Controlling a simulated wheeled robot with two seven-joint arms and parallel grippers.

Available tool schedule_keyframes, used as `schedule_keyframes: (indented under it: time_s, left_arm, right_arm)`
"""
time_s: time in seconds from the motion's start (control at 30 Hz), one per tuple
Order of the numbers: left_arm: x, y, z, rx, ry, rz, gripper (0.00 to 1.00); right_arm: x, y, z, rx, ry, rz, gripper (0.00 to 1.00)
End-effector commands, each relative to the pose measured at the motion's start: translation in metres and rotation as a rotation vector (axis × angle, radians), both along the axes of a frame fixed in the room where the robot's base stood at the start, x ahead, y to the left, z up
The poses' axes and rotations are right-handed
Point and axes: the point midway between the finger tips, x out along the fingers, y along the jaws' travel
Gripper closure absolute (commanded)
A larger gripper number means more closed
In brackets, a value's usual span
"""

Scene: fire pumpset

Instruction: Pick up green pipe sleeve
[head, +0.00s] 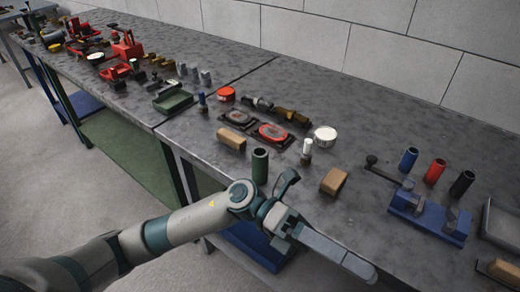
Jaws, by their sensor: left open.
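The green pipe sleeve (260,166) is a short dark green hollow cylinder. It stands upright near the front edge of the grey workbench (376,158), in the middle of the head view. My left gripper (328,250) is in front of and to the right of it, over the bench's front edge, with a long grey finger pointing to the lower right. It is open, apart from the sleeve, and I see nothing held in it. My left wrist is just below the sleeve in the picture. My right gripper is out of view.
A wooden block (334,181) and another wooden block (231,139) flank the sleeve. Blue (409,159), red (435,171) and black (462,184) sleeves stand at the right, behind a blue vise (428,216). Red-and-black parts (272,133) lie behind the green sleeve.

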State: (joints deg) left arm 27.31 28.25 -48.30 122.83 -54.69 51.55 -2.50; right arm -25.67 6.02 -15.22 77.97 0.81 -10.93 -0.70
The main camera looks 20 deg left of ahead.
Motion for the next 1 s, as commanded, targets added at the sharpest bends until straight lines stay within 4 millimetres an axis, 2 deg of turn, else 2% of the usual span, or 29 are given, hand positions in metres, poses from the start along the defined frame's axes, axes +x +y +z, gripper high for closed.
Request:
schedule_keyframes:
  time_s: [0.03, 0.17, 0.27, 0.43, 0.57, 0.7, 0.83, 1.0]
  left_arm:
    - [0.005, 0.004, 0.01, 0.064, -0.09, -0.024, 0.46]
    - [0.021, 0.019, 0.004, 0.237, -0.297, -0.083, 0.46]
    - [0.041, 0.039, 0.001, 0.381, -0.445, -0.12, 0.46]
    - [0.093, 0.087, 0.007, 0.649, -0.672, -0.16, 0.46]
    - [0.141, 0.136, 0.027, 0.87, -0.819, -0.169, 0.46]
    - [0.187, 0.19, 0.059, 1.089, -0.934, -0.162, 0.46]
    - [0.215, 0.227, 0.084, 1.237, -0.99, -0.148, 0.46]
    - [0.229, 0.249, 0.098, 1.318, -1.016, -0.137, 0.46]
  right_arm:
    - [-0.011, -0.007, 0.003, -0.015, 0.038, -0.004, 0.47]
    - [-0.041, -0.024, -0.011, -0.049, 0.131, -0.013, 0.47]
    - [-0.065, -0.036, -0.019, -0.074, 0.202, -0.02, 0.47]
    - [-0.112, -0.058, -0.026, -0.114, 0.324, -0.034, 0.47]
    - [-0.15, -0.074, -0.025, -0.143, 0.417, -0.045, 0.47]
    - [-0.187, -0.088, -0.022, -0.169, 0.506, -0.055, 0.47]
    - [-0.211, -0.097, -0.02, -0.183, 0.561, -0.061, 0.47]
    - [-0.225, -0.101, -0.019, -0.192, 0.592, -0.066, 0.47]
